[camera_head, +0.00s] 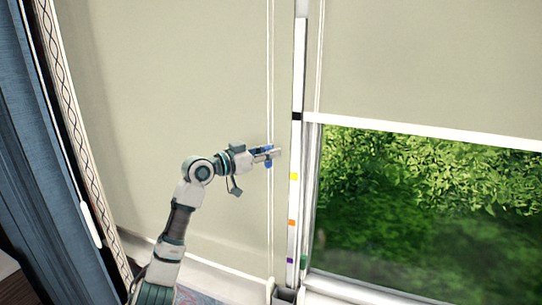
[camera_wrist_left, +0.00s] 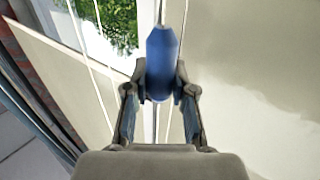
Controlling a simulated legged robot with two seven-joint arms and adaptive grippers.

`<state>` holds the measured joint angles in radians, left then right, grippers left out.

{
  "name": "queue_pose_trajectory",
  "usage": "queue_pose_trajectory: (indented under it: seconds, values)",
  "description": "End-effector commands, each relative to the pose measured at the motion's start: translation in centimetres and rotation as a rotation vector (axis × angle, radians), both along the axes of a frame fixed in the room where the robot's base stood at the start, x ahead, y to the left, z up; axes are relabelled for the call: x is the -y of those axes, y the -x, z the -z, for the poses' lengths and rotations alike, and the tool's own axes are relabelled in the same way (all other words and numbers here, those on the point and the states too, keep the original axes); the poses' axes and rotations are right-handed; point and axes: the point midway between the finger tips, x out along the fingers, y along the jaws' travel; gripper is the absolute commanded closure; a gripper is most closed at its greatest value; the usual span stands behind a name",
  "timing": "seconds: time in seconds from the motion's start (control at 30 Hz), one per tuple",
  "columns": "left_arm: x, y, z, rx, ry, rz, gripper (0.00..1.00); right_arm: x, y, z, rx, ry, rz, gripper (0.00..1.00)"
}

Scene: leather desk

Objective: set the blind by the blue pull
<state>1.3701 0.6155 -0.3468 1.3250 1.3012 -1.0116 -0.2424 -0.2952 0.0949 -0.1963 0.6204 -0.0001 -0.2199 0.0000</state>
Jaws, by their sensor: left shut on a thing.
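The blue pull (camera_head: 268,161) hangs on a white cord in front of the left blind (camera_head: 180,90). My left gripper (camera_head: 266,155) is shut on it. In the left wrist view the blue pull (camera_wrist_left: 161,65) stands between the two fingers of my left gripper (camera_wrist_left: 160,92). The right blind (camera_head: 430,65) is partly raised, and its white bottom bar (camera_head: 430,132) is level with the black mark (camera_head: 296,116) on the white strip (camera_head: 298,70). The left blind reaches down almost to the sill. My right gripper is not in view.
The strip also bears a yellow mark (camera_head: 294,176), an orange mark (camera_head: 291,222) and a purple mark (camera_head: 290,260). A green pull (camera_head: 303,262) hangs low beside the strip. A blue curtain (camera_head: 30,130) with a patterned edge is at the left. Foliage (camera_head: 430,190) shows through the window.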

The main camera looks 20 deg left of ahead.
Motion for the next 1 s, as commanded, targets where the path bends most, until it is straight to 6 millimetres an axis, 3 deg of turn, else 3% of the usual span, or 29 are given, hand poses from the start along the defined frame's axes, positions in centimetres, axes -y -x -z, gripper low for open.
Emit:
queue_pose_trajectory:
  seconds: [0.03, 0.27, 0.3, 0.4, 0.77, 1.0]
  values:
    - [-0.1, 0.2, -1.0, 0.019, 0.010, -0.003, 1.00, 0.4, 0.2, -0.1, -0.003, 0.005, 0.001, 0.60]
    - [-0.2, 0.3, -1.3, 0.025, 0.012, -0.006, 1.00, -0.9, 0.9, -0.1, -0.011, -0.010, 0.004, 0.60]
    - [-0.2, 0.4, -1.3, 0.025, 0.012, -0.007, 0.71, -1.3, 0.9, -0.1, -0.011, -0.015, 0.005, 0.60]
    - [-0.2, 0.4, -1.2, 0.023, 0.010, -0.006, 0.49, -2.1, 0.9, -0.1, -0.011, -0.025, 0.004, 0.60]
    - [-0.5, 0.8, -0.8, 0.016, 0.006, -0.004, 0.49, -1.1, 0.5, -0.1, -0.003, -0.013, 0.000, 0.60]
    - [-3.0, 4.3, -0.7, 0.016, 0.006, -0.006, 0.49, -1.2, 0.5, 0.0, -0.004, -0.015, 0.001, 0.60]
